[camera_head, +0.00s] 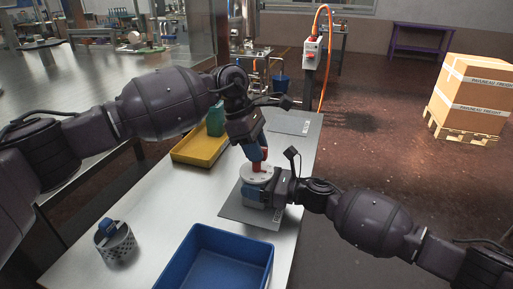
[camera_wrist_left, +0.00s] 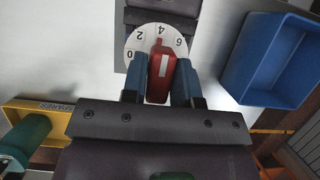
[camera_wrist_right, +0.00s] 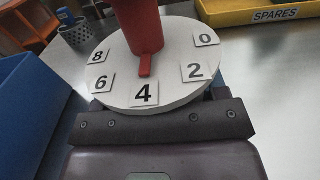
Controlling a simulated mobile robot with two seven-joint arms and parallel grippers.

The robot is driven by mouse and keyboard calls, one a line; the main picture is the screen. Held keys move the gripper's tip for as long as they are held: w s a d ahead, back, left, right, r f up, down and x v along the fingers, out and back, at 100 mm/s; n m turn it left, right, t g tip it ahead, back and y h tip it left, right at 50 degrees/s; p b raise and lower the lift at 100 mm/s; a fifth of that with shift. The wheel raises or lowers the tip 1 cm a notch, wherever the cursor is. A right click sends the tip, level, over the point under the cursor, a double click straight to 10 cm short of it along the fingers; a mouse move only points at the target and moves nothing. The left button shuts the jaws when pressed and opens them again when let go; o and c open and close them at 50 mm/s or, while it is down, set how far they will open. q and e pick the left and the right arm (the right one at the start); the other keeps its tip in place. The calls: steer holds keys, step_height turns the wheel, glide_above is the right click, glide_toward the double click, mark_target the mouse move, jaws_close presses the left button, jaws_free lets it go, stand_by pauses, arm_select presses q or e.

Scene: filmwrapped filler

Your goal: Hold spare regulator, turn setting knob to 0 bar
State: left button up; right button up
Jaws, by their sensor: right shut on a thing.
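The spare regulator shows its round white dial (camera_head: 257,173) facing up, with numbers 0 to 8. The red setting knob (camera_wrist_left: 161,72) stands at its centre, and its pointer (camera_wrist_right: 145,66) is at 4. My right gripper (camera_head: 277,188) is shut on the regulator body below the dial, above the grey mat (camera_head: 237,210). My left gripper (camera_wrist_left: 160,85) is above the dial, its blue fingers on either side of the knob. The fingers look parted, with no clear grip on it. The right gripper's fingertips are hidden under the dial in the right wrist view.
A blue bin (camera_head: 215,262) stands at the table's front. A yellow SPARES tray (camera_head: 196,150) with a green item (camera_head: 215,120) is to the left. A perforated metal cup (camera_head: 116,243) stands at front left. Another grey mat (camera_head: 290,122) lies farther back.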

arm_select(q)
jaws_close()
steer(key=shift+n, duration=0.3)
steer(key=n+t, duration=0.1)
steer(key=n, duration=0.2)
steer(key=shift+t, duration=0.3)
steer(key=n+t, duration=0.1)
steer(key=n, duration=0.3)
steer(key=n+t+y, duration=0.1)
steer(key=n+t, duration=0.1)
steer(key=n, duration=0.3)
steer(key=shift+n, duration=0.3)
steer(key=n+t+y, duration=0.1)
steer(key=n+y, duration=0.1)
steer(key=n, duration=0.2)
steer(key=shift+n, duration=0.3)
